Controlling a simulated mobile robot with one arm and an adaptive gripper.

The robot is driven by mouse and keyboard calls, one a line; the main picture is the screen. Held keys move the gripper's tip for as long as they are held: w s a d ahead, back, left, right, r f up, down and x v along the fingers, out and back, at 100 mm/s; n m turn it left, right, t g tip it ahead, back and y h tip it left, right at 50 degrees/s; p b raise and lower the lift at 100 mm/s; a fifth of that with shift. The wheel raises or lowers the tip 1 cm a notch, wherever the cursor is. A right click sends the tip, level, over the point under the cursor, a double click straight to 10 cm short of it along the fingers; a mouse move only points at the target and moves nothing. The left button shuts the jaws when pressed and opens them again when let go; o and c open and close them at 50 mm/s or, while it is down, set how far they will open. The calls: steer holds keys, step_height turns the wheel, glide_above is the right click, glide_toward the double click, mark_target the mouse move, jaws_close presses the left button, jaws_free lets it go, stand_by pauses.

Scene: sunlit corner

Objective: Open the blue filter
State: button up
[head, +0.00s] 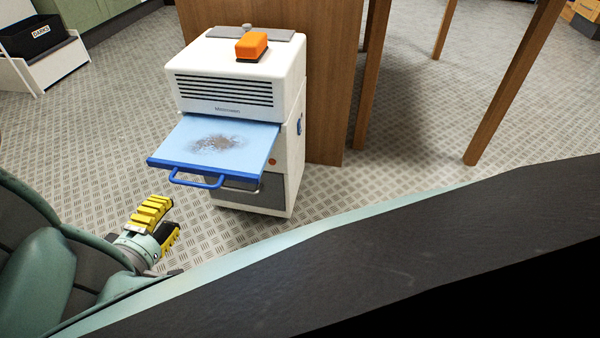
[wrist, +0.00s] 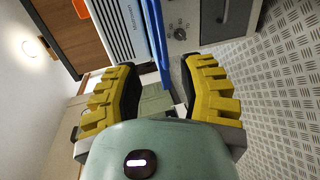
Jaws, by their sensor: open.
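The blue filter (head: 222,144) is a flat, light blue tray with a darker blue front edge and a blue loop handle (head: 196,183). It sticks well out of the front of a white appliance (head: 238,75), and a grey-brown dirt patch lies on its top. My gripper (head: 161,226), with yellow ridged fingers, is below and to the left of the handle, apart from it. In the wrist view the two fingers (wrist: 160,95) are spread with nothing between them, and the filter's blue edge (wrist: 157,45) shows beyond them.
An orange block (head: 252,46) rests on top of the appliance. A wooden panel and table legs (head: 515,80) stand behind and to the right. A dark bin (head: 35,38) sits on a white stand at the far left. The patterned floor (head: 400,130) right of the appliance is clear.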

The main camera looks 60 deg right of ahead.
mark_target(185, 184)
steer(key=a+p, duration=0.5)
steer(key=p, duration=0.1)
steer(key=b+x, duration=0.1)
steer(key=x, duration=0.4)
steer(key=b+x, duration=0.2)
steer(key=x, duration=0.3)
steer(key=b+x, duration=0.1)
steer(key=x, duration=0.4)
steer(key=shift+d+r, duration=0.3)
steer(key=shift+r, duration=0.05)
steer(key=shift+c, duration=0.2)
jaws_close()
steer(key=shift+a, duration=0.1)
